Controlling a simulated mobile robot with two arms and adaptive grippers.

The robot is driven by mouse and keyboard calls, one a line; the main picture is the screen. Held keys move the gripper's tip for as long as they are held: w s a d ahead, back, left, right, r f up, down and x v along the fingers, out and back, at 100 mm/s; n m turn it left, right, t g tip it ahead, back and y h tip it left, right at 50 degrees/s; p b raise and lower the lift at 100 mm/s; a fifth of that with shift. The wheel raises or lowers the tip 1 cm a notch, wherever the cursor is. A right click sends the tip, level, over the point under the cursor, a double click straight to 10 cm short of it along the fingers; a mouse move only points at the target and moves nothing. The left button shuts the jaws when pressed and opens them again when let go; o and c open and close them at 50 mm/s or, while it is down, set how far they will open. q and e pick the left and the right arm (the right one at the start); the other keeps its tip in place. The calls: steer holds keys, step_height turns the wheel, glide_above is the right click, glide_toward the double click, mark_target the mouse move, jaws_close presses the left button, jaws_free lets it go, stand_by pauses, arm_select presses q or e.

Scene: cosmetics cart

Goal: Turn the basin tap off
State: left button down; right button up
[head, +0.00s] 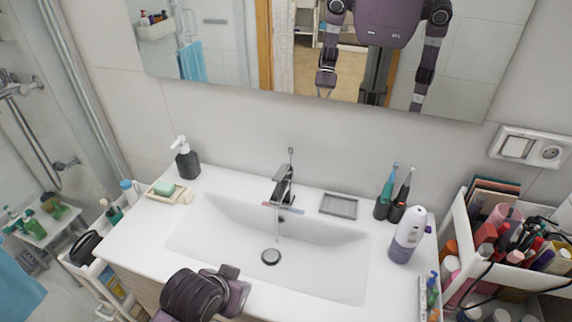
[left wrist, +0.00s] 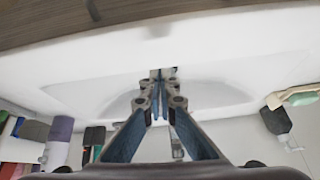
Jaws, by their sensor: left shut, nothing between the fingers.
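The basin tap (head: 283,186) is dark and shiny and stands at the back edge of the white basin (head: 200,238). Its thin lever sticks up above the body. A thin pale stream, which looks like running water, falls from the spout toward the drain (head: 271,257). My left arm (head: 190,295) reaches in at the front edge of the counter, well short of the tap; its fingertips are not clear there. In the left wrist view my left gripper (left wrist: 160,78) is shut and empty over the basin, and the tap is mostly hidden behind the fingers. My right gripper is out of view.
A soap dispenser (head: 187,160) and soap dish (head: 168,191) stand left of the basin. A grey dish (head: 339,205), toothbrushes in holders (head: 386,195) and a white-purple bottle (head: 407,235) stand right. A mirror (head: 240,55) hangs behind. The space above the basin is clear.

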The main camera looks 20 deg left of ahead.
arm_select(q)
steer(key=w+r+n+t, duration=0.1)
steer(key=w+r+t, duration=0.5)
steer(key=w+r, duration=1.45)
steer(key=p, duration=0.3)
glide_above(276, 179)
steer(key=f, duration=0.2)
steer(key=w+f, duration=0.1)
steer(key=f, duration=0.1)
steer(key=shift+s+f+p, duration=0.2)
steer(key=shift+f+p, duration=0.2)
steer(key=shift+f, duration=0.2)
steer(key=shift+s+f+p, duration=0.2)
steer(key=shift+f+p, duration=0.15)
steer(key=shift+f, duration=0.25)
steer(key=shift+s+f, duration=0.25)
steer(key=shift+f, duration=0.45)
steer(key=shift+f, duration=0.15)
